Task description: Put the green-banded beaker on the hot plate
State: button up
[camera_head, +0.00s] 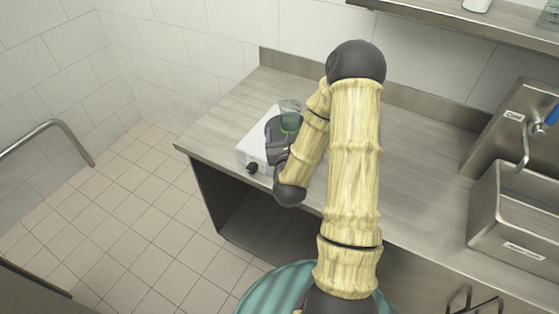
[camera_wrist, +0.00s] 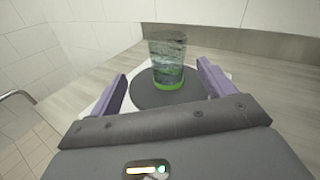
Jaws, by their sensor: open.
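The green-banded beaker (camera_wrist: 167,62) is clear glass with a bright green band at its base. In the wrist view it stands upright on the dark round top of the hot plate (camera_wrist: 143,97). My gripper (camera_wrist: 163,82) is open, its two purple fingers apart on either side and nearer than the beaker, not touching it. In the head view the beaker (camera_head: 290,113) shows above the white hot plate body (camera_head: 250,150), partly behind my gripper (camera_head: 284,127). The near part of the plate is hidden by my wrist.
The hot plate rests on a grey counter (camera_head: 420,190) near its left end, with a dark knob (camera_head: 252,168) at the front. A metal sink (camera_head: 510,210) is at the right and a wall shelf (camera_head: 480,22) above. The counter between is clear, with a back ledge (camera_head: 275,60) behind.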

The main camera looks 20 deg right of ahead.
jog(key=a+n+y, duration=0.1)
jog(key=n, duration=0.2)
jog(key=a+n+g+y, duration=0.1)
jog(key=a+n, duration=0.1)
jog(key=n, duration=0.2)
jog(key=a+n+g+y, duration=0.1)
jog(key=a+n+y, duration=0.1)
jog(key=n, duration=0.1)
jog(key=shift+w+a+f+n, duration=0.15)
jog(key=shift+w+f+n, duration=0.25)
jog(key=s+a+r+n+g+y, duration=0.1)
jog(key=s+a+n+g, duration=0.2)
jog(key=s+n, duration=0.6)
jog(key=s+a+r+n+g+y, duration=0.1)
jog(key=s+a+n+g, duration=0.3)
jog(key=n, duration=1.5)
jog(key=s+r+g, duration=0.1)
jog(key=s+g, duration=0.3)
jog(key=s, duration=0.2)
jog(key=shift+r+y, duration=0.2)
jog(key=shift+y, duration=0.2)
